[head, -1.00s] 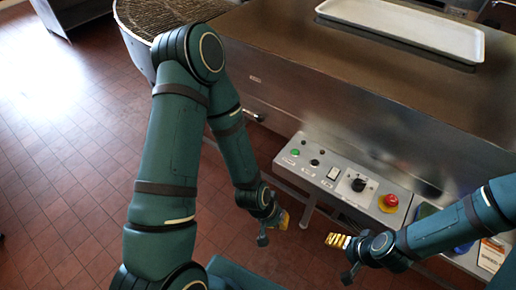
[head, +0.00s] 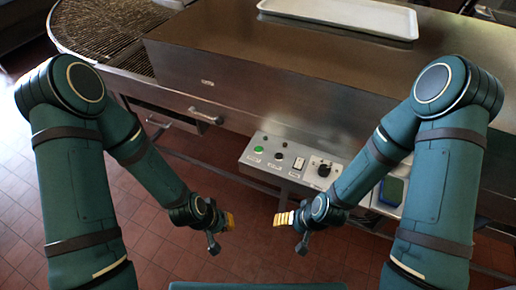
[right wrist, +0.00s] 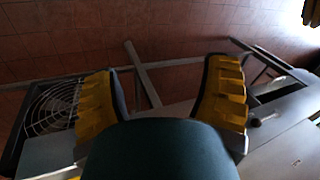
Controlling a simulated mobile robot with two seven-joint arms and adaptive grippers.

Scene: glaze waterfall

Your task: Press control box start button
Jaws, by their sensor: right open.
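The control box (head: 262,166) is a pale sloped panel on the front of the steel machine in the head view. It carries a green button (head: 258,149) at its left end, a small dark button, a white rocker switch (head: 298,163) and a black knob (head: 323,170).
The steel machine (head: 300,80) fills the back, with a white tray (head: 340,15) on top. A round wire mesh surface (head: 105,30) and a handle (head: 206,116) are at its left. A green and blue item (head: 392,189) is beside my right arm. Tiled floor (head: 150,250) lies below.

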